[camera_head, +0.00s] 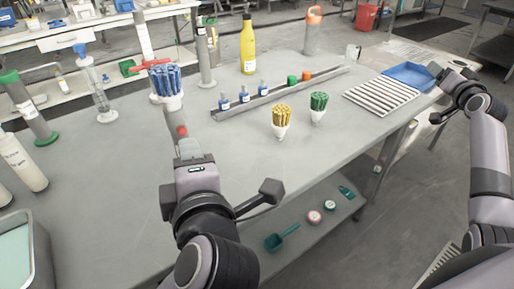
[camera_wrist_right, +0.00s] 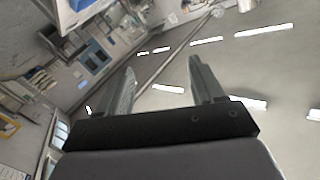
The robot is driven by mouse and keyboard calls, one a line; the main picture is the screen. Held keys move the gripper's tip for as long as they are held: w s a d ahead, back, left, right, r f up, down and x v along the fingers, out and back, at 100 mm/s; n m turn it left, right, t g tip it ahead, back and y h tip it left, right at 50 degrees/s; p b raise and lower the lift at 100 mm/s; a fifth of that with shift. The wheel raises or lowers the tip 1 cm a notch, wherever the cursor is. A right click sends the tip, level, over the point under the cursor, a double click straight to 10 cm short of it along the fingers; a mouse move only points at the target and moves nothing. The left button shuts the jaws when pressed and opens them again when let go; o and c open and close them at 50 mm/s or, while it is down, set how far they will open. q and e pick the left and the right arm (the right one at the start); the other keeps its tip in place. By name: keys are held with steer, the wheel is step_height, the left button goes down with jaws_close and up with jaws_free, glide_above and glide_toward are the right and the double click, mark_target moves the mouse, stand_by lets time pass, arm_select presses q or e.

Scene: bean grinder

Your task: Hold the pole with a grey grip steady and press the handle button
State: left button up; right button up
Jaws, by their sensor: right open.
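A grey grip (camera_head: 175,118) with a small red button (camera_head: 182,131) shows on the table's left half, just beyond my left gripper (camera_head: 187,148). I take this to be the task's pole; a cup of blue sticks overlaps its upper part. My left gripper points away from me, its fingertips at or very near the lower end of the grip. I cannot tell whether it is shut on it. My right gripper (camera_head: 437,72) is raised at the right, beside the blue tray and far from the grip. Its two fingers show apart and empty in the right wrist view (camera_wrist_right: 160,78).
The cup of blue sticks (camera_head: 166,84), yellow sticks (camera_head: 282,117) and green sticks (camera_head: 319,103) stand on the grey table. The table's front middle is clear.

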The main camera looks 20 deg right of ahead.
step_height(320, 180, up, 5)
steer(key=w+a+t, duration=0.2)
steer(key=w+a+f+m+t+y, duration=0.1)
steer(key=w+a+m+y, duration=0.15)
steer(key=a, duration=0.55)
steer(key=w+a+m+y, duration=0.1)
steer(key=w+a+y, duration=0.3)
steer(key=a, duration=0.5)
steer(key=a+f+m+g+y, duration=0.1)
steer(key=a+y, duration=0.2)
steer(key=a, duration=0.4)
steer(key=a+f+m+y, duration=0.2)
steer(key=a+y, duration=0.1)
steer(key=a, duration=0.5)
steer(key=a+f+m+g+y, duration=0.1)
steer(key=a+f+y, duration=0.1)
steer(key=a, duration=0.6)
steer(key=shift+s+f+g+y, duration=0.15)
steer(key=shift+f+g+y, duration=0.15)
steer(key=shift+y, duration=0.15)
steer(key=s+a+f+m+g+y, duration=0.3)
steer(key=s+a+m+y, duration=0.15)
steer(key=a, duration=0.55)
steer(key=s+a+f+m+g+y, duration=0.35)
steer(key=s+a, duration=0.25)
steer(key=a, duration=0.4)
steer(key=shift+n+h, duration=0.25)
steer(key=shift+h, duration=0.15)
steer(key=shift+x, duration=3.75)
steer(key=shift+w, duration=0.1)
